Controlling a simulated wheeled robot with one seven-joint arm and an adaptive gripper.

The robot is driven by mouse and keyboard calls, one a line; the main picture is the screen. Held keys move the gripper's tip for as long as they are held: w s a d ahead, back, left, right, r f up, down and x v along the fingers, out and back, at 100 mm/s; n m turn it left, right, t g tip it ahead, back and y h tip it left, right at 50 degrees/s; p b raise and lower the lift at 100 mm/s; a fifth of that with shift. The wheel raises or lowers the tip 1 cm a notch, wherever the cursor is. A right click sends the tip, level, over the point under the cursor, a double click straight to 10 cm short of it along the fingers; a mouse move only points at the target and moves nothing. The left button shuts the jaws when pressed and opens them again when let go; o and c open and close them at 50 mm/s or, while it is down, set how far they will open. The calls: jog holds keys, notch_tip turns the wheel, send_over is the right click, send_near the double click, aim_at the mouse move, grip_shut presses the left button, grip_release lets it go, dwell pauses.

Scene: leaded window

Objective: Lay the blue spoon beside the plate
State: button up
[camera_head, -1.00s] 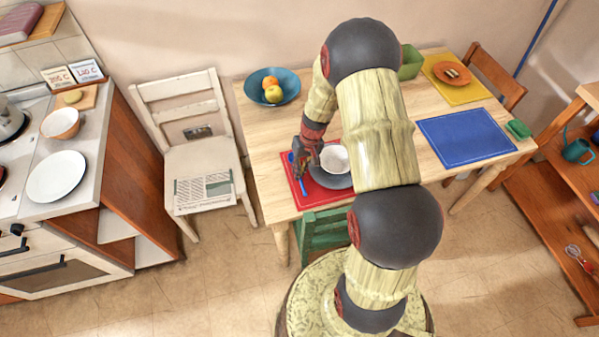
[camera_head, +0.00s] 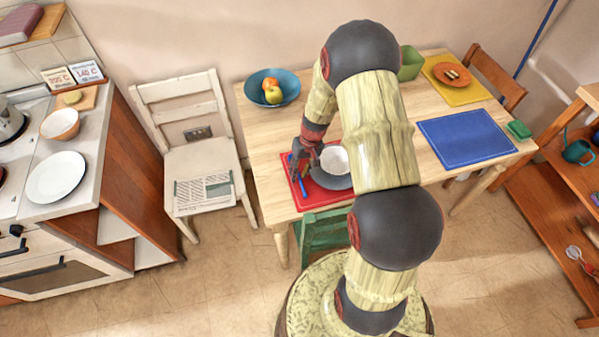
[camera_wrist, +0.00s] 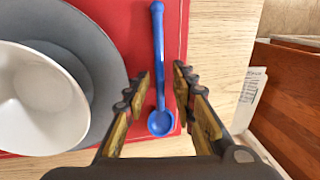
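The blue spoon (camera_wrist: 160,60) lies on the red placemat (camera_wrist: 113,12), just right of the grey plate (camera_wrist: 88,45) in the wrist view, with a gap between them. Its bowl is near my gripper and its handle points away. A white bowl (camera_wrist: 35,100) sits on the plate. My gripper (camera_wrist: 161,82) is open, with one finger on each side of the spoon and visible gaps to it. In the head view my gripper (camera_head: 306,158) is over the left part of the red placemat (camera_head: 310,200) and partly hides the spoon (camera_head: 303,188).
A blue fruit bowl (camera_head: 290,82) stands at the table's back left. A blue placemat (camera_head: 465,137) and a yellow placemat with an orange plate (camera_head: 440,75) lie to the right. A green chair (camera_head: 312,232) is at the front edge. A white chair (camera_head: 195,160) stands left.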

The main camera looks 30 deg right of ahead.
notch_tip(320, 180, up, 23)
jog(key=s+a+n+p, duration=0.1)
jog(key=a+p, duration=0.1)
jog(key=p, duration=0.1)
jog(key=s+a+r+n+t+h, duration=0.1)
jog(key=s+a+r+t, duration=0.1)
jog(key=s+a+r, duration=0.4)
jog(key=s+a+r+n+t+h, duration=0.1)
jog(key=s+a+r+t, duration=0.2)
jog(key=s+r, duration=1)
jog(key=a, duration=0.3)
jog(key=shift+a+r, duration=0.15)
